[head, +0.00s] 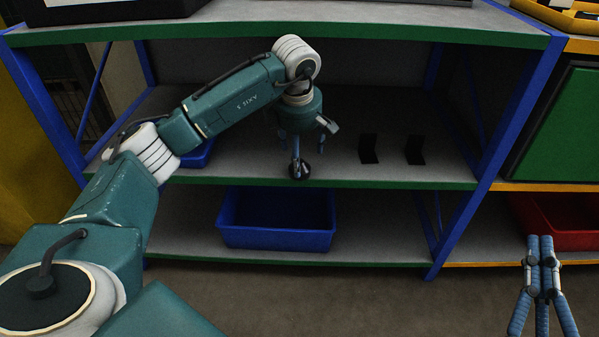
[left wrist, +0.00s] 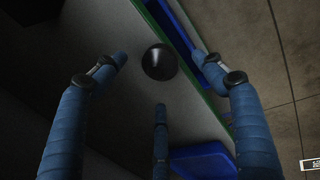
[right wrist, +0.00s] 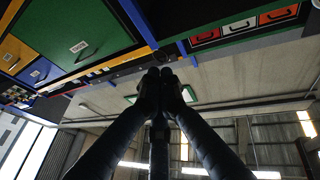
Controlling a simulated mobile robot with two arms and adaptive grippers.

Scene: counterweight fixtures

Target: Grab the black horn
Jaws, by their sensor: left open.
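The black horn (head: 299,171) is a small dark, rounded piece at the front edge of the middle shelf. In the left wrist view the horn (left wrist: 159,62) shows as a shiny black cone seen from above, between my spread fingers. My left gripper (head: 305,150) is open and points down over the horn. Its fingers stand around the horn, and I cannot tell whether any touches it. My right gripper (head: 540,240) is shut and empty at the lower right, away from the shelf. Its fingertips meet in the right wrist view (right wrist: 160,75).
Two black angular pieces (head: 369,149) (head: 415,150) stand to the right on the same shelf. A blue bin (head: 276,238) sits on the lower shelf, and another blue bin (head: 197,155) is partly behind my left arm. The top shelf (head: 300,32) lies above the arm.

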